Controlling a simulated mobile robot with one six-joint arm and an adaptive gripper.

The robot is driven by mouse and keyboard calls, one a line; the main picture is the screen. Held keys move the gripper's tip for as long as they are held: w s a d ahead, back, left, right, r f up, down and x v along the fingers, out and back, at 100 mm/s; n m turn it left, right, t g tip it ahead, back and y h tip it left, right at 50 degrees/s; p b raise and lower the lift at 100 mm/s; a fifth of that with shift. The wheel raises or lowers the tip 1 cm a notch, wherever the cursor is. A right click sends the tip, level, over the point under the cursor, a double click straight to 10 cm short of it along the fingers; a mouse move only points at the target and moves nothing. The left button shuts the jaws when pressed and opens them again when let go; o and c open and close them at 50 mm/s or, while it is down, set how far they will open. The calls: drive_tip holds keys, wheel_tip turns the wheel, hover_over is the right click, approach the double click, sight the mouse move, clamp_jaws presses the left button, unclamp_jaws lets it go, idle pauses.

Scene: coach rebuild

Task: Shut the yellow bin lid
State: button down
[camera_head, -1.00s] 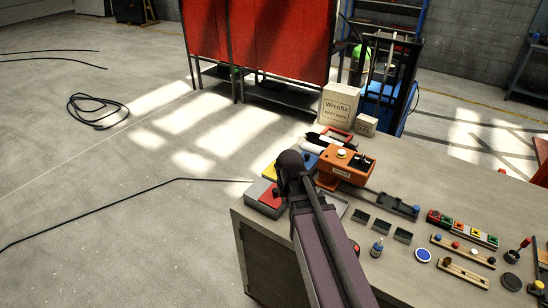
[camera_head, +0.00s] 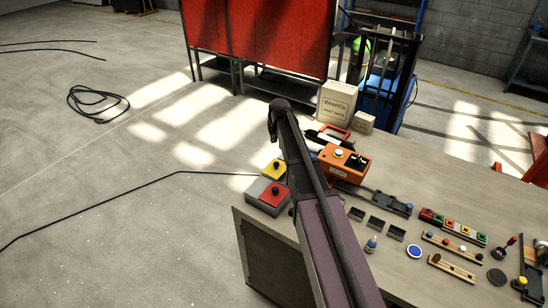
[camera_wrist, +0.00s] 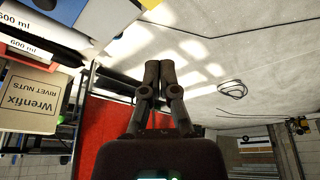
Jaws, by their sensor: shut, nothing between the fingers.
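The yellow bin lid (camera_head: 272,169) has a dark knob and lies near the far left corner of the bench, just behind the red-lidded bin (camera_head: 266,195). My arm partly covers the yellow bin's right side, and I cannot tell whether its lid is fully down. My gripper (camera_wrist: 160,68) is shut and empty, its two fingers together in the wrist view. It is held in the air beyond the bins, apart from the yellow lid, with open floor behind it.
A Wrenfix box (camera_head: 337,104) stands at the bench's back edge. An orange box (camera_head: 345,163) sits right of my arm. Small trays and parts cover the bench (camera_head: 452,165) to the right. A red screen (camera_head: 260,40) stands behind; a coiled cable (camera_head: 97,103) lies on clear floor.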

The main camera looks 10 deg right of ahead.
sight(276, 166)
drive_tip(key=shift+f, duration=0.15)
drive_tip(key=b+x, duration=1)
drive_tip(key=shift+s+d+p, duration=0.2)
drive_tip(key=shift+s+p, duration=0.1)
drive_tip(key=shift+s, duration=1.75)
drive_tip(key=shift+s, duration=0.1)
